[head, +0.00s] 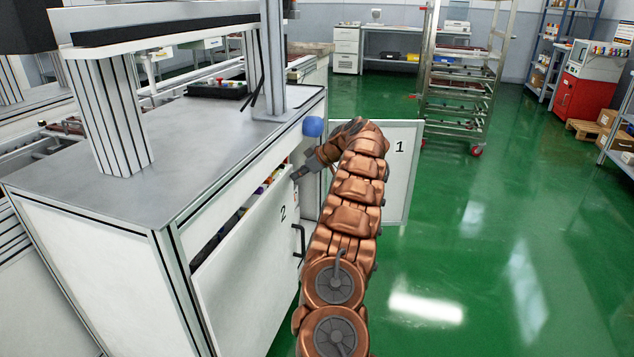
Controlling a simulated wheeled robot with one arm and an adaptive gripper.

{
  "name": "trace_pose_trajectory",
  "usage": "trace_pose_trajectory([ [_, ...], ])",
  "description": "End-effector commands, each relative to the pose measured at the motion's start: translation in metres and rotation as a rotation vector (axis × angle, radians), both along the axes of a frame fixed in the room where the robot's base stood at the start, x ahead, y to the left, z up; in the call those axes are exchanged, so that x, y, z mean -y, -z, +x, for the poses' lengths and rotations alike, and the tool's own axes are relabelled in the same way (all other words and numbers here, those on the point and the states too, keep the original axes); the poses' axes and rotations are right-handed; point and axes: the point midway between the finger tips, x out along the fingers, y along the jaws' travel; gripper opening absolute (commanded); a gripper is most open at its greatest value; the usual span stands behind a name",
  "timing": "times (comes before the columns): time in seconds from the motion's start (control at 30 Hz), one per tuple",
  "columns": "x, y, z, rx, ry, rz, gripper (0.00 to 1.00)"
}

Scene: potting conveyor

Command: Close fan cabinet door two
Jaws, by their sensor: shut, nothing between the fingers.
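Fan cabinet door two (252,262) is a white panel marked "2" with a dark handle (299,241) near its right edge. It stands partly open; coloured items show in the gap behind its top edge. My gripper (297,176) is shut and empty at the door's upper right corner, near its top edge. I cannot tell whether it touches the door. My copper-coloured arm hides part of the area right of the door. The cabinet (80,255) is white with a grey top.
Another door marked "1" (399,165) stands wide open behind my arm. A blue rounded object (312,126) is at the cabinet's top corner. A wheeled rack (462,85) stands farther back. The green floor (500,240) to the right is clear.

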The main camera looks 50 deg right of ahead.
Motion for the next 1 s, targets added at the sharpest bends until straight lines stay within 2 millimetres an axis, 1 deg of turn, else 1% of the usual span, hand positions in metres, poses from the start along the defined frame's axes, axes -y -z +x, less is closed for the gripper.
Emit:
trace_pose_trajectory([
  [0.03,0.001,0.003,-0.003,0.001,-0.003,0.0,0.0],
  [0.17,0.016,0.002,-0.02,0.0,0.009,-0.006,0.0],
  [0.23,0.02,-0.012,-0.03,-0.001,0.007,-0.004,0.0],
  [0.4,0.037,-0.035,-0.058,-0.002,0.017,-0.004,0.0],
  [0.6,0.048,-0.055,-0.081,-0.005,0.018,-0.002,0.0],
  [0.8,0.053,-0.066,-0.091,-0.003,0.018,-0.003,0.0],
  [1.0,0.053,-0.068,-0.093,-0.004,0.016,-0.002,0.0],
])
